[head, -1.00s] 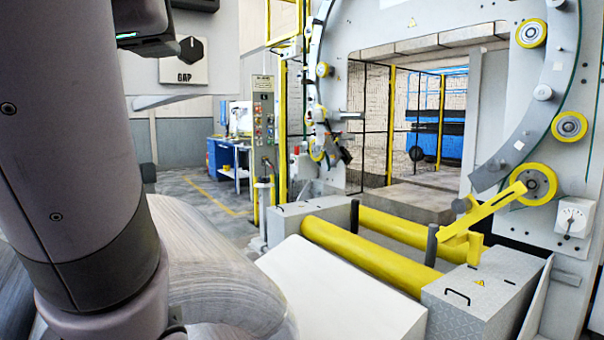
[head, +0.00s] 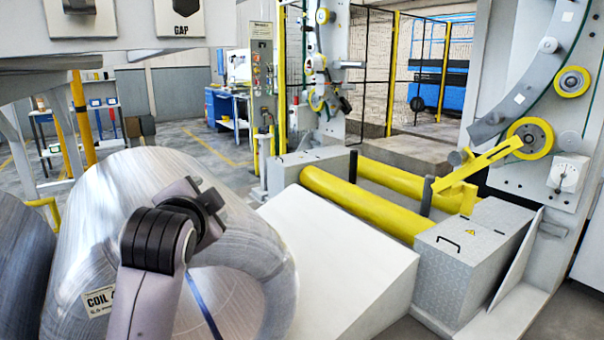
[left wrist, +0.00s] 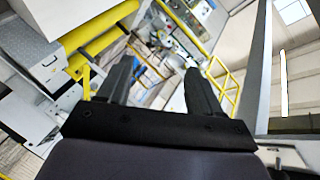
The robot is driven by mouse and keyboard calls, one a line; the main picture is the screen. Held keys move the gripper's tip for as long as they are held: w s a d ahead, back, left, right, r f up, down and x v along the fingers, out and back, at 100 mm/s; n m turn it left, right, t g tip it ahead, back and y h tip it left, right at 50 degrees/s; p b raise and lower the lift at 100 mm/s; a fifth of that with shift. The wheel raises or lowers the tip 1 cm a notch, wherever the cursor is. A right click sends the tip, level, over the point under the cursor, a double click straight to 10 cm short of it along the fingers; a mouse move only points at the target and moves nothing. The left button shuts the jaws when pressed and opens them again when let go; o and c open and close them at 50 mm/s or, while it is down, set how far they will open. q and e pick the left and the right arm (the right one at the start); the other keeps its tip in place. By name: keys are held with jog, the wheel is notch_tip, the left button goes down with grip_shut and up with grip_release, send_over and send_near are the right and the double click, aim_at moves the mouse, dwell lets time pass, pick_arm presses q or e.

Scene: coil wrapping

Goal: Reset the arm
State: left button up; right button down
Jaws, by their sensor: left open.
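My left gripper (left wrist: 158,70) shows in the left wrist view with its two dark fingers spread apart and nothing between them. In the head view one of my arms rises from the bottom left in front of the steel coil (head: 110,215). Its black joint is bent, and no fingertips can be made out there. The coil is large, silvery and lies on its side, with a label and a blue strap across its face. My right gripper is not in view.
A pale sloped block (head: 335,255) stands beside the coil. Behind it are yellow rollers (head: 360,203) and a grey metal block (head: 470,262). The wrapping machine's ring (head: 540,75) stands at the right. A control post (head: 262,90) stands behind. Open floor shows at the back left.

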pick_arm(q)
jog(key=s+a+f+n+g+h+p, duration=0.15)
jog(key=s+f, duration=0.25)
jog(key=f, duration=0.8)
jog(key=s+a+f+n+g, duration=0.15)
jog(key=s+f, duration=0.25)
jog(key=f, duration=0.9)
jog(key=s+f+n+h, duration=0.1)
jog(key=s+f+n, duration=0.1)
jog(key=s+f, duration=0.5)
jog(key=s+a+f+n+g+p, duration=0.1)
jog(key=s+f+n, duration=0.2)
jog(key=s+f, duration=0.5)
jog(key=s, duration=0.5)
jog(key=shift+s+a+g+h, duration=0.15)
jog(key=shift+s+g+h, duration=0.15)
jog(key=shift+s+h, duration=0.05)
